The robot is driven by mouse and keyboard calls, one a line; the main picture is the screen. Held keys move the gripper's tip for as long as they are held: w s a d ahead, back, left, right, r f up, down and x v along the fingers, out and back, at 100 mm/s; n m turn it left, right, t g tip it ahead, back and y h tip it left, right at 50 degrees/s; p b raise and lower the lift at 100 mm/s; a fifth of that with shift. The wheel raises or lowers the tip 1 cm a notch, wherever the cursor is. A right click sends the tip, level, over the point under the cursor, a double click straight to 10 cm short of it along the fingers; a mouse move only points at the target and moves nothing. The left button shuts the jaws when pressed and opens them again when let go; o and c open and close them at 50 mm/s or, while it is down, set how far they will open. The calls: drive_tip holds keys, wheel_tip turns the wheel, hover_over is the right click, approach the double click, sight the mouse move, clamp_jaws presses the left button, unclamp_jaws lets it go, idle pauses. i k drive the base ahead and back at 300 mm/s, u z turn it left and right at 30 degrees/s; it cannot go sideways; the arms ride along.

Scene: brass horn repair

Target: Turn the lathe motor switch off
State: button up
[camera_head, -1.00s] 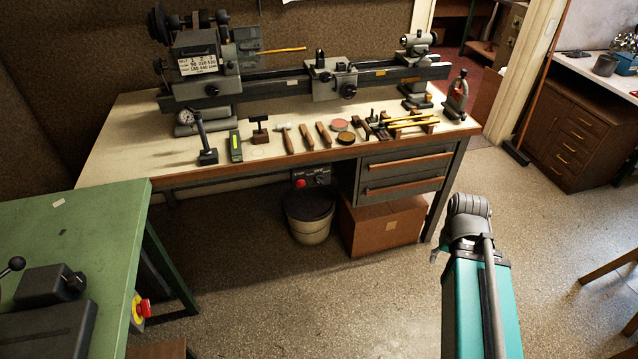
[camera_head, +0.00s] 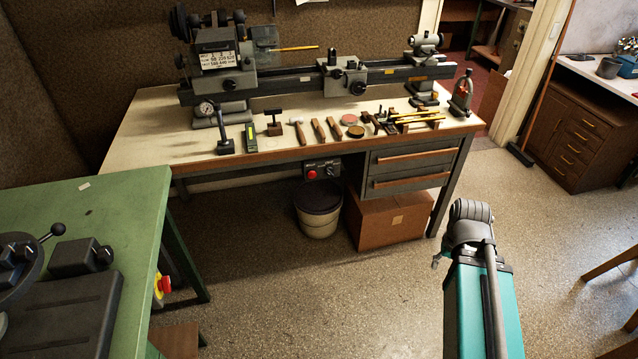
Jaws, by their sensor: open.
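The lathe (camera_head: 300,78) stands along the back of the wooden bench (camera_head: 150,115). A small grey switch box (camera_head: 337,163) hangs under the bench's front edge, left of the drawers. It has a red button (camera_head: 311,174) on its left and a dark knob (camera_head: 330,171) on its right. The knob's setting is too small to read. My arm, teal with a dark joint, rises at the lower right, well apart from the box. My gripper cannot be made out; a small metal part pokes out left of the joint, and I cannot tell what it is.
A bucket (camera_head: 318,222) and a cardboard box (camera_head: 392,224) stand under the bench below the switch box. A green table (camera_head: 110,215) with a red button on its side fills the left. Hand tools lie along the bench front. The floor (camera_head: 330,300) in the middle is clear.

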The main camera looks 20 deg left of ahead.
sight(329, 170)
drive_tip(key=k, duration=1.3)
drive_tip(key=u, duration=0.95)
drive_tip(key=i, duration=1.7)
drive_tip(key=z, duration=0.05)
